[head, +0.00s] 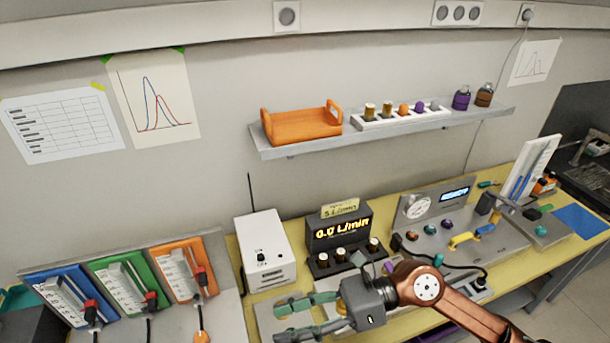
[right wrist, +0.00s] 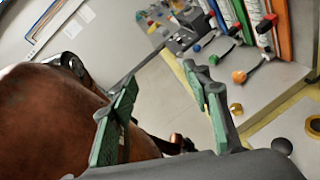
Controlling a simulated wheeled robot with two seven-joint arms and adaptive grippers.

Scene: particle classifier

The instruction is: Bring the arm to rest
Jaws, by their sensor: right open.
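My right arm (head: 465,310) comes in from the lower right of the head view, over the front of the yellow bench. Its gripper (head: 280,307) points left, with green fingers spread apart and nothing between them. In the right wrist view the two green fingers of my right gripper (right wrist: 160,105) also stand wide apart, with empty space between. My own brown arm link fills the left of that view. My left gripper is not in view.
Below the gripper is a grey plate (head: 268,318). Behind it stand a white box (head: 265,250) and a flow display (head: 340,230). Blue, green and orange panels (head: 180,268) stand left. A control panel (head: 480,245) is right; a shelf (head: 280,150) hangs above.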

